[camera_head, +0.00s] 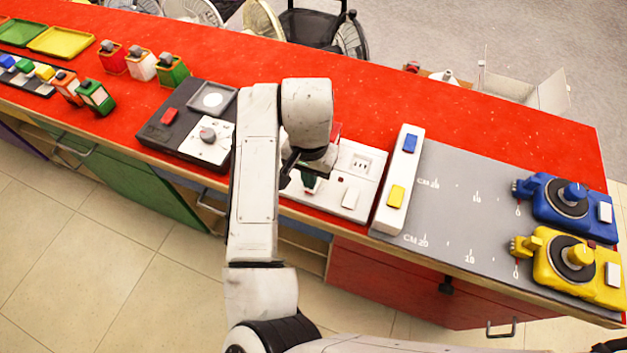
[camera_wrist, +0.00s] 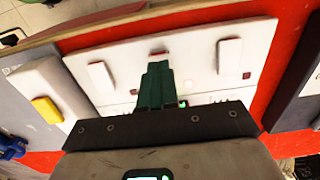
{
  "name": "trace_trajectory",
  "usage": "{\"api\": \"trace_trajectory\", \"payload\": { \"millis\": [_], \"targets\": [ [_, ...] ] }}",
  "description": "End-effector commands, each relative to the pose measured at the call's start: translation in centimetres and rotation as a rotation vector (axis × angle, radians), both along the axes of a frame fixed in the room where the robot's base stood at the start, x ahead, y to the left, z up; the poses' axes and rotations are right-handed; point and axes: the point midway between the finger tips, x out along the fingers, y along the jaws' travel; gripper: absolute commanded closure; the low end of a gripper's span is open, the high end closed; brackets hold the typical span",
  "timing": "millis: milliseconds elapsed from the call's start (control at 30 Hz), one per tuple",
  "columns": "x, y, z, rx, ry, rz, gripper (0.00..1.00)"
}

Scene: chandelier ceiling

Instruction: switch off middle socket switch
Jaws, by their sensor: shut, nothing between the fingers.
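The white socket panel (camera_head: 368,175) lies on the red tabletop, partly hidden behind my arm. The wrist view shows the panel (camera_wrist: 195,62) with three white rocker switches in a row. The outer switches are at the left (camera_wrist: 100,76) and right (camera_wrist: 229,56). My gripper (camera_wrist: 158,68) is shut and empty, its green fingertips at the middle switch. I cannot tell whether they touch it. In the head view the gripper (camera_head: 309,180) is mostly hidden by my wrist.
A white block (camera_head: 397,194) with blue and yellow buttons stands right of the panel. A black box (camera_head: 180,116) with a red button is left of my arm. Blue (camera_head: 568,205) and yellow (camera_head: 578,265) devices sit on a grey scale mat (camera_head: 455,215).

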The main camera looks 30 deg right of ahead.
Motion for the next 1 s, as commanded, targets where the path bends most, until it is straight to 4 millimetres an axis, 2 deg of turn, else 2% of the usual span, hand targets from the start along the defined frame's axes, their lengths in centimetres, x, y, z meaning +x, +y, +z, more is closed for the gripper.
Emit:
{"api": "trace_trajectory", "payload": {
  "millis": [1000],
  "targets": [
    [0.0, 0.0, -1.3, -0.001, 0.001, 0.000, 1.00]
  ]
}}
